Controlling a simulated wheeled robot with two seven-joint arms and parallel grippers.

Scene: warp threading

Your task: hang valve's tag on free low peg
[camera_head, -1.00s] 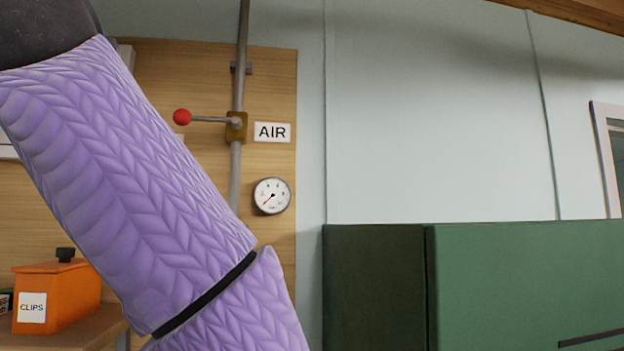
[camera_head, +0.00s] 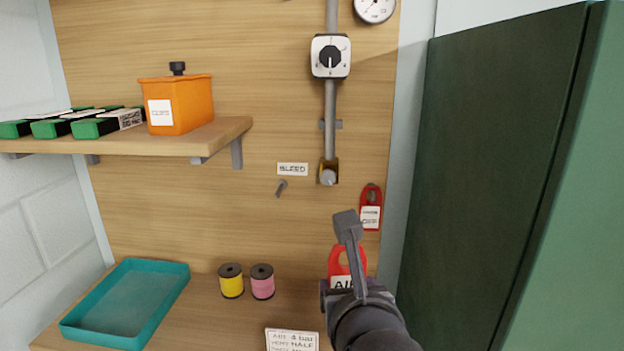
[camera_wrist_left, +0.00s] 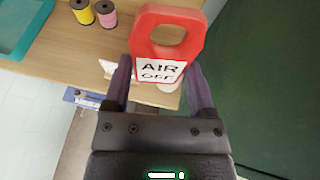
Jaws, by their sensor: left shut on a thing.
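A red tag with a white label reading AIR OFF (camera_wrist_left: 160,50) is held between the two fingers of my left gripper (camera_wrist_left: 160,84). In the head view the tag (camera_head: 336,262) is partly behind my left gripper (camera_head: 350,255), in front of the board's lower right. A small grey peg or lever (camera_head: 281,187) sticks out bare under the BLEED label (camera_head: 292,169); which it is I cannot tell. Another red tag (camera_head: 370,206) hangs on the board right of the pipe, its support unclear. A brass fitting (camera_head: 328,172) ends the pipe. My right gripper is not in view.
A shelf (camera_head: 190,139) at left holds an orange box (camera_head: 182,103) and green boxes (camera_head: 93,128). On the bench are a teal tray (camera_head: 178,283), yellow (camera_head: 231,281) and pink (camera_head: 262,282) spools, and a printed card (camera_head: 291,340). A green cabinet (camera_head: 480,170) stands close at right.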

